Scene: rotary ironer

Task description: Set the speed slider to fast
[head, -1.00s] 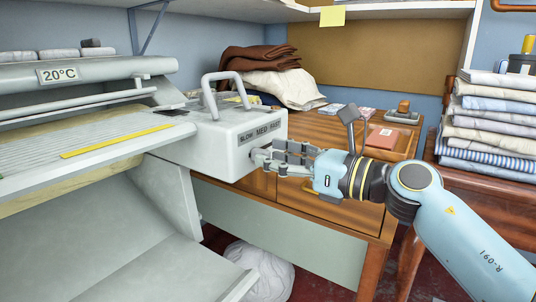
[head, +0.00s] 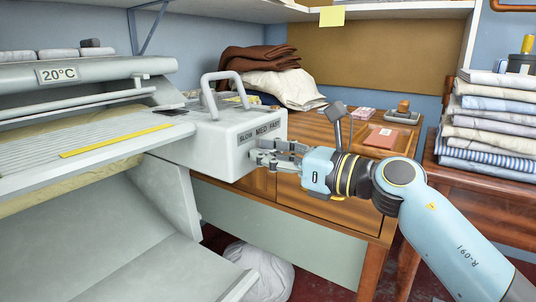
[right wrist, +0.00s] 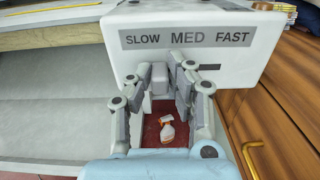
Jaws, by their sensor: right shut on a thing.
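The ironer's speed control is on the end of its white housing (head: 215,135), under a grey label (right wrist: 187,38) reading SLOW, MED, FAST. In the right wrist view the grey slider knob (right wrist: 160,78) stands below the label, roughly between SLOW and MED; its exact setting is hard to tell from this angle. My right gripper (right wrist: 162,80) is shut on the knob, with one finger on each side. In the head view the right gripper (head: 264,156) reaches the housing's end from the right, and its fingers hide the knob. My left gripper is not in view.
A wooden desk (head: 340,210) stands behind and right of the housing. It carries folded cloths (head: 265,70), a red book (head: 385,138) and a stamp (head: 403,110). Folded linen (head: 490,125) is stacked at right. A white bundle (head: 258,270) lies on the floor.

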